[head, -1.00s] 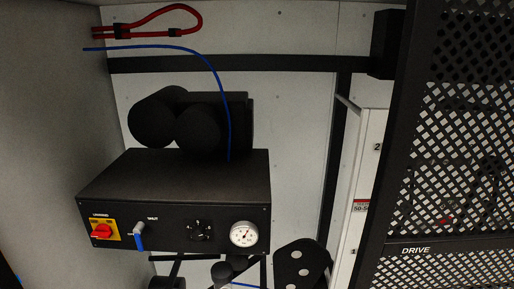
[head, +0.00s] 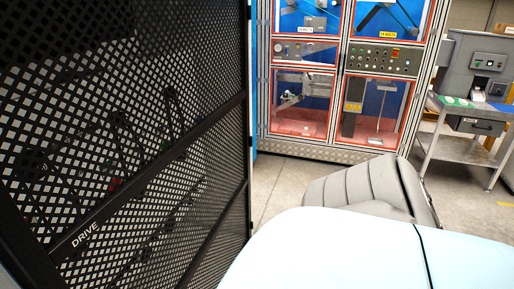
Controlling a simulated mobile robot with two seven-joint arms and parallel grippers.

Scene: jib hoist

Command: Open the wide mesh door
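The black mesh door (head: 178,140), labelled DRIVE on its middle rail, fills the left side of the head view. I see its face at a slant, with its far upright edge near the picture's centre-left. Dark parts and a small red item show dimly through the mesh. I cannot tell from this view whether the door is shut or ajar. Neither of my grippers shows. A pale blue-white rounded shape and a grey ribbed part at the bottom right look like parts of my own body.
A framed machine cabinet (head: 340,80) with clear red-edged panels stands across the aisle. A grey metal side table (head: 462,145) and a grey control unit (head: 480,75) are at the right. Bare concrete floor (head: 278,185) lies between the door and the cabinet.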

